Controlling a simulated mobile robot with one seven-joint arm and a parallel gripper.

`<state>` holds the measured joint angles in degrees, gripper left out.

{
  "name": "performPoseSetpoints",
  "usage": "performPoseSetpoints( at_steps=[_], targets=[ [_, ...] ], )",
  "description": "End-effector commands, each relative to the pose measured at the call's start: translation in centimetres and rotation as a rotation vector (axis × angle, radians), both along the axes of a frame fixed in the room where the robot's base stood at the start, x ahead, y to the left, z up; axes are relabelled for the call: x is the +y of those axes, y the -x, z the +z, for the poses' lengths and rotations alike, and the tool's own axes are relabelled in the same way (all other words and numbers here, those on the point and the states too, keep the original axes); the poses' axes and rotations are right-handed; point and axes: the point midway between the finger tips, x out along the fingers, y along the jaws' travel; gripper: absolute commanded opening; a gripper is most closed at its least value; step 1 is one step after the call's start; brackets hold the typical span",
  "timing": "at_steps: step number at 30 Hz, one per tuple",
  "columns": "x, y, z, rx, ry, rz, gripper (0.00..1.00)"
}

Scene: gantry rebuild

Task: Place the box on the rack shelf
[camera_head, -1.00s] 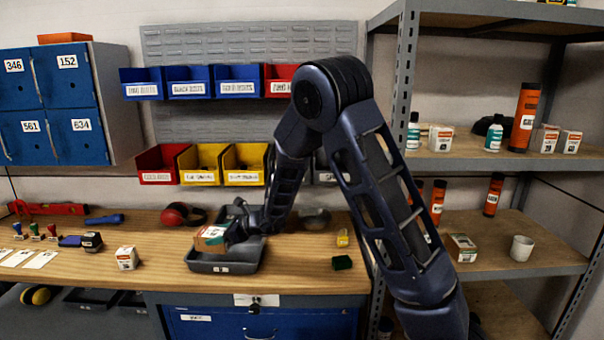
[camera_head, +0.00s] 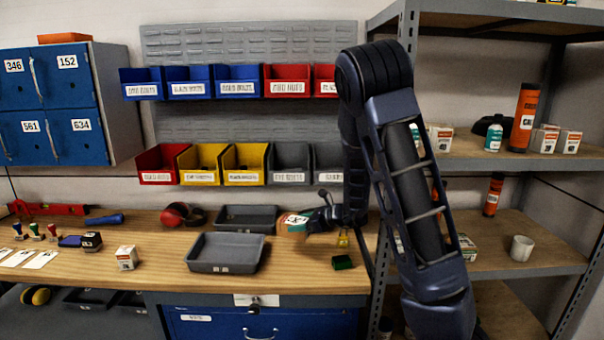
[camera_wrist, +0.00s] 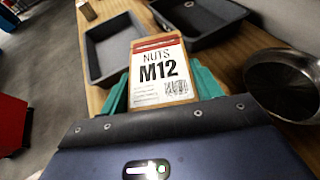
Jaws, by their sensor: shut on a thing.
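My gripper (camera_head: 318,221) is shut on a small cardboard box with a red band and a white label. In the wrist view the box (camera_wrist: 160,75) reads "NUTS M12" and sits between teal fingers (camera_wrist: 162,93). In the head view the box (camera_head: 294,221) is held over the right part of the workbench, partly hidden by my gripper. The rack shelf (camera_head: 470,262) stands to the right, behind my arm; its middle board (camera_head: 470,153) is higher up.
Two grey trays (camera_head: 226,268) (camera_head: 232,217) lie on the bench (camera_head: 160,280). The shelves carry a mug (camera_head: 521,248), orange tubes (camera_head: 525,117) and cartons (camera_head: 545,139). A metal bowl (camera_wrist: 286,82) shows at right in the wrist view.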

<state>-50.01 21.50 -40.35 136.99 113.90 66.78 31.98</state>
Motion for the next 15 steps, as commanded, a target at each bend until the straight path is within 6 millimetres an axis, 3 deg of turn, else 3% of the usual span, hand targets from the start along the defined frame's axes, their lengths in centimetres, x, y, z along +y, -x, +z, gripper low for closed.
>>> performPoseSetpoints(
  at_steps=[8, 15],
  targets=[
    [-3.0, -2.9, -0.6, 0.000, 0.001, -0.216, 0.21],
    [-7.4, -6.6, -1.3, -0.001, 0.004, -0.502, 0.21]
  ],
)
